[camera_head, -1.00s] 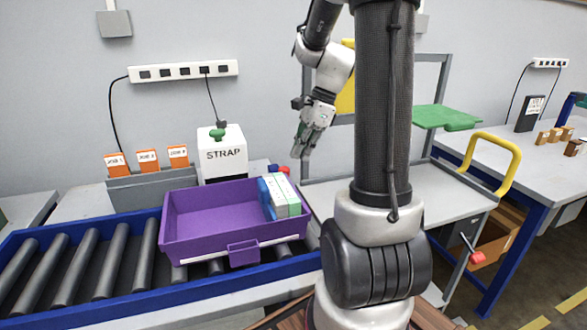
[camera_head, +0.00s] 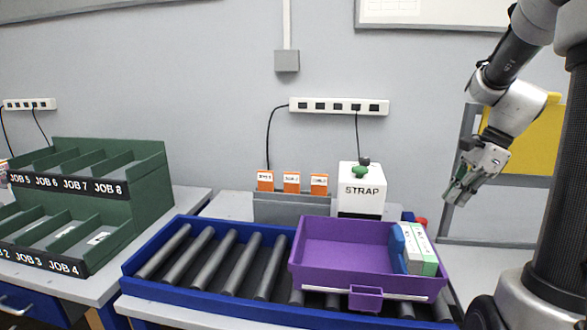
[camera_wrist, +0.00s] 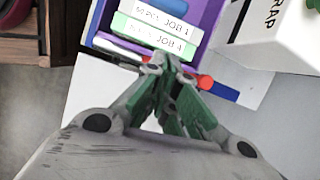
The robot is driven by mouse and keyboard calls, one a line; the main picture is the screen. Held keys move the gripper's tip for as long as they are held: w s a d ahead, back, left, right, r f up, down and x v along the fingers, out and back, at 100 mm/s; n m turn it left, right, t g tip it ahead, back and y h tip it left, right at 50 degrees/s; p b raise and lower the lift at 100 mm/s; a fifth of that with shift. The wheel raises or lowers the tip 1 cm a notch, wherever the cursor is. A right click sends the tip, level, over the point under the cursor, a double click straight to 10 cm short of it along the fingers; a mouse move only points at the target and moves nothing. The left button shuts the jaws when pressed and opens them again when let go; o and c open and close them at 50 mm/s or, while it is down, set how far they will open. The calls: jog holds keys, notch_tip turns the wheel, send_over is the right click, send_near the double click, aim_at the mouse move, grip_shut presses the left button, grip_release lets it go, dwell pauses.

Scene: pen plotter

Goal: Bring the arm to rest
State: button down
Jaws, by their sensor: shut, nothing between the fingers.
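My gripper (camera_head: 458,188) hangs in the air at the right of the head view, angled down and to the left. It is shut and empty. The wrist view shows its green-padded fingers (camera_wrist: 178,98) close together. Beyond them lie the end of the purple tote (camera_wrist: 205,28) and labelled boxes (camera_wrist: 158,32) in it. In the head view, the gripper is above and to the right of the purple tote (camera_head: 335,240), apart from it. My arm is bent, with its upper part running out of the top of the picture.
The tote stands on a blue-framed roller conveyor (camera_head: 190,296), holding several upright boxes (camera_head: 428,252) at its right end. Behind are a white STRAP machine (camera_head: 361,195) and a grey holder (camera_head: 290,209) with orange cards. A green job rack (camera_head: 120,215) stands left. A yellow panel (camera_head: 535,140) is behind my arm.

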jog(key=s+a+r+n+t+h, duration=0.1)
jog(key=s+a+n, duration=0.3)
jog(key=s+n, duration=0.4)
jog(key=s+a+r+n+t+h, duration=0.2)
jog(key=s+a+r+n+h, duration=0.1)
jog(key=s+n, duration=0.5)
jog(key=a+n, duration=0.1)
jog(key=n, duration=0.2)
jog(key=shift+a+r+n, duration=0.15)
jog(key=shift+r+n, duration=0.2)
jog(key=shift+n, duration=0.05)
jog(key=shift+s, duration=0.1)
